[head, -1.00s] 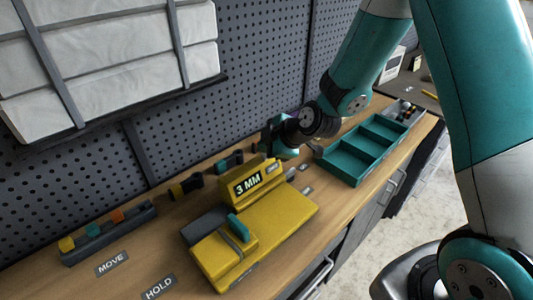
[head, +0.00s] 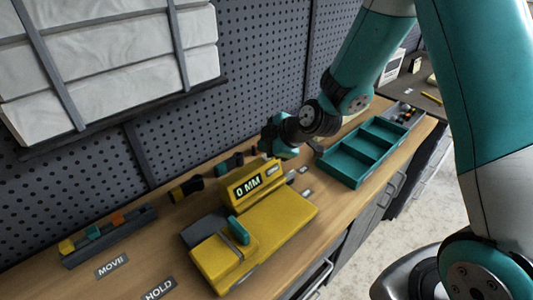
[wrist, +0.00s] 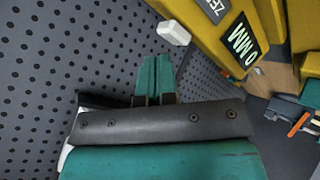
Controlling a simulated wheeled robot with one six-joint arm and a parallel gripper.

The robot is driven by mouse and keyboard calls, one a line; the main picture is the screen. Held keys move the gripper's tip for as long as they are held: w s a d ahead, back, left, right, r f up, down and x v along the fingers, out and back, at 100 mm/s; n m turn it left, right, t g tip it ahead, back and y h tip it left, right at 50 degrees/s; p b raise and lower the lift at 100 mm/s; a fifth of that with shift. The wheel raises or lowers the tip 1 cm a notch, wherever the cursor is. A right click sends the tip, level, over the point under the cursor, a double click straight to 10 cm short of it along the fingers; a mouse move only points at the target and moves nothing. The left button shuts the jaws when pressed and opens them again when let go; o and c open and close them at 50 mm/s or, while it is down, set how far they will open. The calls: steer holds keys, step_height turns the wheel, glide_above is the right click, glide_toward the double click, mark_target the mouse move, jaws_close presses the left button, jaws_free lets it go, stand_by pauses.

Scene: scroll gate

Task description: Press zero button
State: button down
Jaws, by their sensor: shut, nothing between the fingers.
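The yellow gauge device (head: 281,216) sits on the wooden bench, and its display (head: 248,185) reads 0 MM. The same display (wrist: 242,39) shows large in the wrist view beside a dark label (wrist: 214,8) whose visible letters read ZER. A small white button (wrist: 173,32) sticks out from the device near that label. My gripper (wrist: 155,62) is shut and empty, its teal fingers just below the button in the picture, with a small gap visible between them. In the head view my gripper is at the far side of the device, its fingertips not clearly seen.
A teal divided tray (head: 352,169) stands right of the device. A dark rack with coloured blocks (head: 110,236) lies at the left. MOVE (head: 112,265) and HOLD (head: 159,289) labels mark the bench. The perforated wall (head: 265,70) rises close behind my gripper.

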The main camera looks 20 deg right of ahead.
steer(key=shift+r, duration=0.25)
steer(key=shift+r+p, duration=1.5)
steer(key=shift+r, duration=1.05)
steer(key=s+a+r+m+g+b, duration=0.1)
steer(key=s+r+m+g, duration=0.1)
steer(key=s, duration=0.7)
steer(key=s+a+r+m+g+b, duration=0.1)
steer(key=s+r+m+g+b, duration=0.1)
steer(key=s, duration=0.7)
steer(key=s+a+r+m+g+h+b, duration=0.1)
steer(key=s+a+r+m+g, duration=0.1)
steer(key=s, duration=0.7)
step_height(320, 180, up, 3)
steer(key=m+g, duration=0.1)
steer(key=m, duration=0.1)
steer(key=shift+s+m+g, duration=0.3)
steer(key=shift+m, duration=0.1)
